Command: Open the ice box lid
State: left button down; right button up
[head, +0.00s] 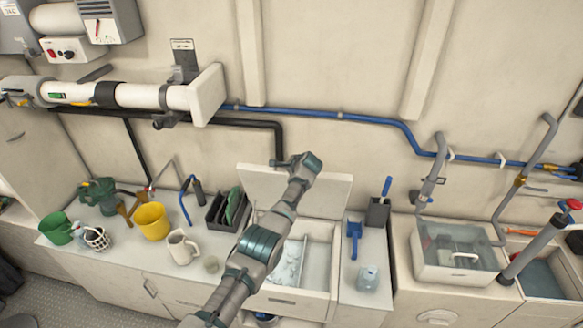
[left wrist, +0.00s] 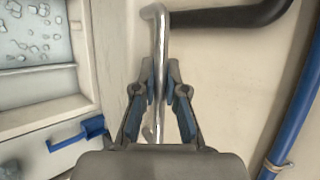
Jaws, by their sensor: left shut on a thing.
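The ice box (head: 322,250) stands open in the counter, with pale ice (head: 288,262) inside. Its cream lid (head: 258,186) is raised upright at the back, near the wall. My left arm crosses in front of the box and lid. My left gripper (head: 280,162) is at the lid's top edge, its fingertips hard to make out there. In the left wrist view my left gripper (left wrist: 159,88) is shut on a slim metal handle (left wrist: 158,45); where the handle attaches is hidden. Ice also shows at that view's top left (left wrist: 30,30). My right gripper is not in view.
A black pipe (head: 240,122) and a blue pipe (head: 370,119) run along the wall close behind the lid. A blue scoop (head: 354,232) and a glass jar (head: 368,278) are right of the box. A mug (head: 181,247) and yellow bucket (head: 152,221) stand left.

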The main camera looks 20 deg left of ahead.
pick_arm(q)
jog(key=c, duration=1.2)
grip_release()
jog(key=shift+f, duration=0.25)
jog(key=shift+s+d+r, duration=0.2)
jog(key=shift+d+r, duration=0.2)
jog(key=shift+r, duration=0.1)
jog(key=v, duration=1)
jog(key=shift+s+d+r, duration=0.2)
jog(key=shift+s, duration=0.1)
